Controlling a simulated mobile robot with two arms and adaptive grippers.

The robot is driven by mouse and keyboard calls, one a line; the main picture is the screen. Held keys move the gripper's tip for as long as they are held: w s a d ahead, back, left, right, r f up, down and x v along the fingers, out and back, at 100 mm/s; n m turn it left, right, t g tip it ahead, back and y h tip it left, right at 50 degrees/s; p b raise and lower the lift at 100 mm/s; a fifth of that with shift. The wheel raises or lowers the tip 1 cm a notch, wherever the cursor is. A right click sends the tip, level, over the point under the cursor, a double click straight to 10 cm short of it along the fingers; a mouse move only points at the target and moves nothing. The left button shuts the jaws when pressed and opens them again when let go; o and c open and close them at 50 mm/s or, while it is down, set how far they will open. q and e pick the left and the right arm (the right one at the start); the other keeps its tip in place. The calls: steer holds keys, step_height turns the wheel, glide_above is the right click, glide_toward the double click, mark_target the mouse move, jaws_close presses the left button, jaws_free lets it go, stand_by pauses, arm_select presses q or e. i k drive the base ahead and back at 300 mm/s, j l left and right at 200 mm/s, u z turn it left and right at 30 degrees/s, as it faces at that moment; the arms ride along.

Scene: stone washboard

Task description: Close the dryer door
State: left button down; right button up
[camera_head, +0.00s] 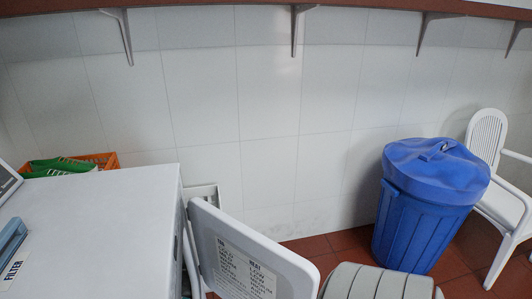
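The dryer (105,225) is the white box at the left, seen mostly from above. Its blue filter handle (12,240) and the printed word FILTER show on top at the left edge. The dryer door (288,262) is a white panel with printed text labels. It stands open, sticking out to the right of the dryer, with a gap between it and the dryer's side. The door's lower part is cut off by the bottom edge. Neither of my grippers is in view.
A blue lidded bin (425,215) stands on the red tiled floor at the right, beside a white chair (500,195). A grey ribbed object (378,283), unclear, is at the bottom, right of the door. An orange crate (105,160) with green shoes (62,165) sits behind the dryer.

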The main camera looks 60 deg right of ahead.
mark_target(237, 261)
steer(key=l+u, duration=0.1)
steer(key=l, duration=0.45)
steer(key=k+l, duration=0.1)
steer(key=l, duration=0.4)
steer(key=l+u, duration=0.15)
steer(key=l, duration=0.35)
steer(key=k+l, duration=0.15)
steer(key=l, duration=0.4)
steer(key=k+l+u, duration=0.15)
steer(key=l, duration=0.85)
steer(key=k+u, duration=0.05)
